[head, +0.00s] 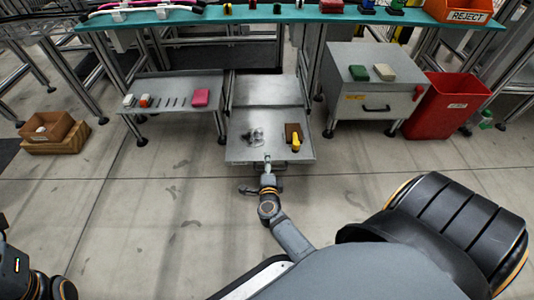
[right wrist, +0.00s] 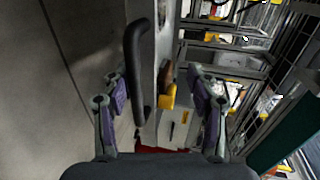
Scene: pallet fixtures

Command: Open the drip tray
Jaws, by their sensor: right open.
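The drip tray (head: 238,153) looks like the low grey metal tray at the middle of the head view, in front of a higher grey panel. Dark marks or small parts and a brown block with a yellow item lie on it. My right gripper (head: 267,161) is at the tray's front edge. In the right wrist view a black bar handle (right wrist: 137,65) runs beside a grey metal front, and its near end reaches between the open fingers of my right gripper (right wrist: 162,98). I cannot tell whether a finger touches it. My left gripper is out of view.
A low table (head: 178,88) with a pink block stands left of the tray. A grey cabinet (head: 350,92) with a handle and a red bin (head: 445,112) stand to the right. A teal shelf (head: 200,17) spans above. Cardboard boxes (head: 62,147) sit far left. The near floor is clear.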

